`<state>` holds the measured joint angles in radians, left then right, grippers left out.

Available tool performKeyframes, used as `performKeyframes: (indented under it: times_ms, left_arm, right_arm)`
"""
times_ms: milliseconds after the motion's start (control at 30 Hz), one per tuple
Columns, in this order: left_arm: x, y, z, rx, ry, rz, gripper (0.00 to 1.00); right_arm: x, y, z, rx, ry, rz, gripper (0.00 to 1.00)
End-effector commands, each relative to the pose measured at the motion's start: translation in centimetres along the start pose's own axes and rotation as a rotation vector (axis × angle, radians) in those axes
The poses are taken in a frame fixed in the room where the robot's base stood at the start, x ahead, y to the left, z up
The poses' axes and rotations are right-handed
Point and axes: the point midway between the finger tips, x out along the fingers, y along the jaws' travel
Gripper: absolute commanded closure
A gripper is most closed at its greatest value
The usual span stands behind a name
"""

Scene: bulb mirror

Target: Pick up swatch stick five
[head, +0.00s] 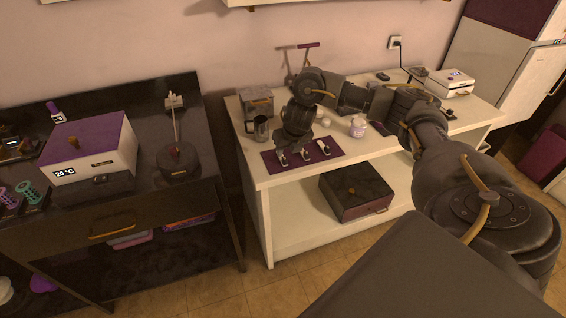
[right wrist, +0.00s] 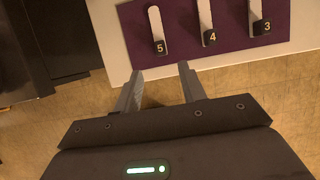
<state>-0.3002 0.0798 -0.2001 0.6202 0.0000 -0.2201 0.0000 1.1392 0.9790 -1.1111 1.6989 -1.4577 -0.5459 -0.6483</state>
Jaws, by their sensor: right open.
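Swatch stick five (right wrist: 156,25) is a pale strip with a black end block marked 5. It lies leftmost on the purple mat (right wrist: 180,35) in the right wrist view, and leftmost of the sticks (head: 283,158) in the head view. Stick four (right wrist: 206,20) and stick three (right wrist: 257,15) lie to its right. My right gripper (right wrist: 160,72) is open and empty, its fingertips just below stick five's block in the picture, not around it. In the head view my right gripper (head: 291,143) points down over the mat. My left gripper is out of view.
The mat lies at the front of the white table (head: 258,179). A dark cup (head: 261,129), a grey box (head: 256,100) and a white jar (head: 358,127) stand nearby. A dark box (head: 355,192) sits on the lower shelf. A black table (head: 205,150) stands left.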

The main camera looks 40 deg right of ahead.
Motion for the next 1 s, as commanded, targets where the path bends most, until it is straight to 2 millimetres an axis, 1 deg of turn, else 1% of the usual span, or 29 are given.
performKeyframes:
  times_ms: [33,133,233,367,433,600,733,833,1000]
  left_arm:
    - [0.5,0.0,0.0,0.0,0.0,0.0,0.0]
    - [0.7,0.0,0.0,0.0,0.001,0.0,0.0]
    - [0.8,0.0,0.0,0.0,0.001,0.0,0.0]
    - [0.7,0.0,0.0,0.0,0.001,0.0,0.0]
    - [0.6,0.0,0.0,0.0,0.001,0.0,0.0]
    - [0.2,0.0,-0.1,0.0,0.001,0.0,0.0]
    - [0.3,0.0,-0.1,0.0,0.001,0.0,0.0]
    - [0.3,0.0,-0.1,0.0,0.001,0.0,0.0]
    - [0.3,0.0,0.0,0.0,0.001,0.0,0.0]
  right_arm:
    - [1.1,0.0,-0.2,0.003,0.003,0.0,0.59]
    - [2.2,0.0,-0.1,0.002,0.001,0.0,0.59]
    - [2.7,0.0,0.0,0.002,0.0,0.0,0.59]
    - [2.8,0.0,0.0,0.001,-0.001,0.0,0.59]
    - [3.2,-0.1,0.1,0.003,0.0,0.0,0.59]
    - [5.7,-0.3,0.4,0.005,0.002,-0.002,0.59]
    - [7.3,-0.2,0.4,0.003,0.001,0.0,0.59]
    - [7.9,-0.2,0.5,0.003,-0.001,0.0,0.59]
    - [8.0,-0.2,0.5,0.002,-0.002,0.0,0.59]
